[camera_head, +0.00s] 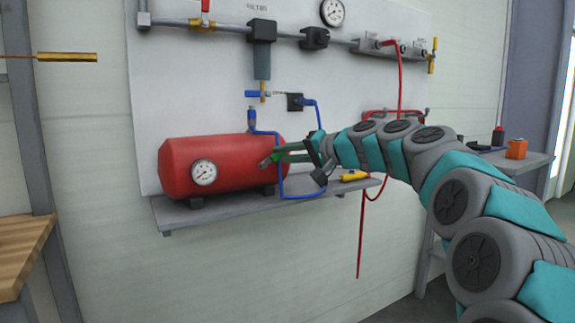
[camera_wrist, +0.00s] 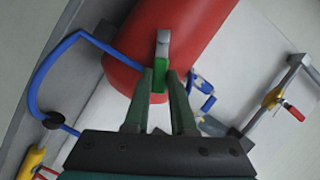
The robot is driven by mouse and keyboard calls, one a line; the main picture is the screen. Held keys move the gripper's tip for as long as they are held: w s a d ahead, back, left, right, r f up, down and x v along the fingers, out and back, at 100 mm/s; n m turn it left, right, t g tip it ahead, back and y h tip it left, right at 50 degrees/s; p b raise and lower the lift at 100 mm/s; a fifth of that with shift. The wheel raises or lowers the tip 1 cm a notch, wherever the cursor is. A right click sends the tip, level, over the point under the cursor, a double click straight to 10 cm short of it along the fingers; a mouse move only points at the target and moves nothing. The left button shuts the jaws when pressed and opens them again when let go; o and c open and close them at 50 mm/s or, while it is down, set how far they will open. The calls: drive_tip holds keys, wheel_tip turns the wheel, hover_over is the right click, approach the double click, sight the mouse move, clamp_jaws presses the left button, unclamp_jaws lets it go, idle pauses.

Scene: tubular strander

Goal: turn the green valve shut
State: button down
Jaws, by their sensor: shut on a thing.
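The green valve handle (camera_wrist: 159,75) sits at the end of the red tank (camera_wrist: 190,25) in the wrist view. A grey fitting (camera_wrist: 163,42) adjoins the handle. In the head view the green valve (camera_head: 274,158) shows small at the right end of the red tank (camera_head: 225,168). My gripper (camera_wrist: 160,82) is shut on the green handle, with one finger on each side of it. In the head view my gripper (camera_head: 277,156) reaches in from the right. The fingers hide part of the handle.
A blue hose (camera_head: 281,185) loops close below my gripper. The tank stands on a grey wall shelf (camera_head: 225,211), with a yellow tool (camera_head: 355,176) to the right. A red hose (camera_head: 361,235) hangs beyond my wrist. A blue-handled valve (camera_head: 262,94) is above.

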drive_tip(key=n+h+b, duration=0.1)
drive_tip(key=a+r+n+b, duration=0.1)
drive_tip(key=s+n+h, duration=0.1)
drive_tip(key=n, duration=0.1)
drive_tip(key=shift+a+r+t+h+b, duration=0.3)
drive_tip(key=shift+b, duration=0.1)
drive_tip(key=n+h+b, duration=0.1)
drive_tip(key=s+a+n+t+h+b, duration=0.1)
drive_tip(key=n, duration=0.1)
drive_tip(key=a+r+n+b, duration=0.1)
drive_tip(key=shift+s+a+h, duration=0.15)
drive_tip(key=shift+s+h, duration=0.2)
drive_tip(key=shift+h, duration=0.05)
drive_tip(key=shift+n, duration=0.3)
drive_tip(key=c, duration=0.7)
unclamp_jaws()
drive_tip(key=shift+a, duration=0.1)
drive_tip(key=shift+c, duration=0.2)
drive_tip(key=shift+s+r, duration=0.1)
drive_tip(key=v, duration=0.7)
drive_tip(key=shift+s+d+b, duration=0.2)
drive_tip(key=shift+s+b, duration=0.1)
drive_tip(key=shift+b, duration=0.05)
